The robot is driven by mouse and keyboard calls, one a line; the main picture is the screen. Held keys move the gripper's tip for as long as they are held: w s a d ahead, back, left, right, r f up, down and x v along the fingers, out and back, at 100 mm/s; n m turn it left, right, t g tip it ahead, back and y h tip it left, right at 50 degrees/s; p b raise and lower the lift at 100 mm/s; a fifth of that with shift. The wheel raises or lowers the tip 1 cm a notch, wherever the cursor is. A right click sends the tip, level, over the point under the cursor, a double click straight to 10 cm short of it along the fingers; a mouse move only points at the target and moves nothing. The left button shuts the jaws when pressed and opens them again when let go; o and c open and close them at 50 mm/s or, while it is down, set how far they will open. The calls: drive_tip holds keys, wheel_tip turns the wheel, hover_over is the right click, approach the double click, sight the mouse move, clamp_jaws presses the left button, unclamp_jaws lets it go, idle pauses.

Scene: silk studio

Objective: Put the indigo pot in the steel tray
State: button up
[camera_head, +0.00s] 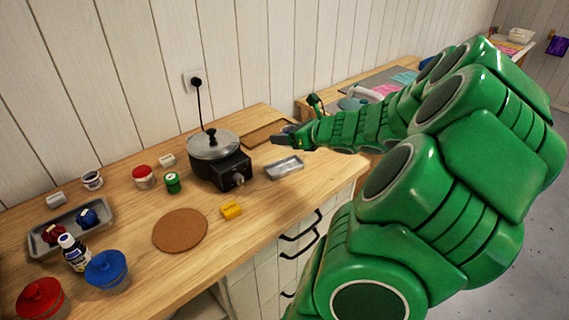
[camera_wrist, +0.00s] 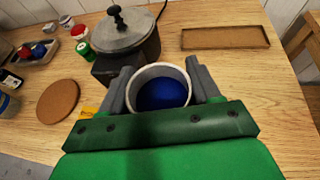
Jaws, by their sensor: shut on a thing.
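My gripper (camera_wrist: 160,92) is shut on the indigo pot (camera_wrist: 161,74), a pale round cup with deep blue inside, seen from above in the wrist view. The pot looks upright between the two grey fingers. In the head view my gripper (camera_head: 290,138) is above the worktop's right part, and the pot cannot be made out there. A small shiny steel tray (camera_head: 285,168) lies on the worktop just below my gripper in that view; it looks empty. In the wrist view the steel tray is not visible.
A dark cooker with a lidded pot (camera_head: 213,147) stands left of the steel tray. A shallow wooden tray (camera_wrist: 225,39) lies behind. A yellow block (camera_head: 231,210) and a cork mat (camera_head: 180,231) are nearer. A grey tray (camera_head: 105,212) holds red and blue things at the left.

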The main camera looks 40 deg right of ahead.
drive_tip(key=s+a+n+y, duration=0.2)
drive_tip(key=s+a, duration=0.3)
hover_over(280, 168)
drive_tip(key=shift+n+g+y, duration=0.3)
drive_tip(key=shift+f, duration=6.25)
drive_tip(key=shift+f, duration=0.6)
drive_tip(key=o, duration=1.2)
drive_tip(key=shift+c, duration=0.2)
